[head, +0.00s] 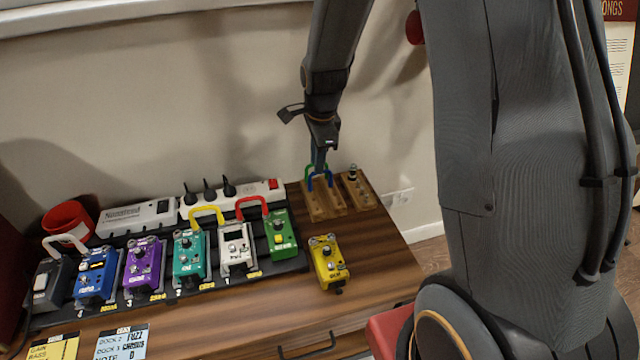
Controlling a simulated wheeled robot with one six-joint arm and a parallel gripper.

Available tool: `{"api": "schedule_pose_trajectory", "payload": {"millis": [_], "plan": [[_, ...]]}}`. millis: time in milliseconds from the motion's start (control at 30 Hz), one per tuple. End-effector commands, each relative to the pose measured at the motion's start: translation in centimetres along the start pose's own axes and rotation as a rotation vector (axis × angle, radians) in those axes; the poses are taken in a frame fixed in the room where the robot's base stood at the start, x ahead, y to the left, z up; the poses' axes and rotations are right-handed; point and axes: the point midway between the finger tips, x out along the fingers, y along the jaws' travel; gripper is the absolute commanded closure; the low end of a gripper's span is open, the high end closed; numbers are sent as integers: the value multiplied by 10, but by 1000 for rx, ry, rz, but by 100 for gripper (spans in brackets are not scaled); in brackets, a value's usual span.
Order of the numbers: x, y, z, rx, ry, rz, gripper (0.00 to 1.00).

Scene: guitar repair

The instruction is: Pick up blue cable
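The blue cable (321,180) is a short arched patch cable standing in a wooden holder (322,207) at the back right of the table. A green cable (317,168) stands right behind it and partly overlaps it. My gripper (319,163) points down at the top of these two cables, seen nearly edge-on. It is small and dark here, so I cannot tell whether its fingers are apart or closed, or whether they touch the blue cable.
Another wooden holder (357,190) with a small dark-topped item stands to the right. A yellow pedal (328,262) sits loose in front. A pedalboard (190,293) with several pedals and white, yellow and red cables fills the left. The table's right front is clear.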

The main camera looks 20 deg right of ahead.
Motion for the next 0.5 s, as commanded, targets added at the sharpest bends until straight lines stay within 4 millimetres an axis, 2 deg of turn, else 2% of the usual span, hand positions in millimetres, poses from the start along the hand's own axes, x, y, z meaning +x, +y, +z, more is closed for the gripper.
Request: {"api": "schedule_pose_trajectory", "payload": {"millis": [300,500], "plan": [[42,4,-1,-1,0,2,82],[54,4,-1,-2,0,0,82]]}}
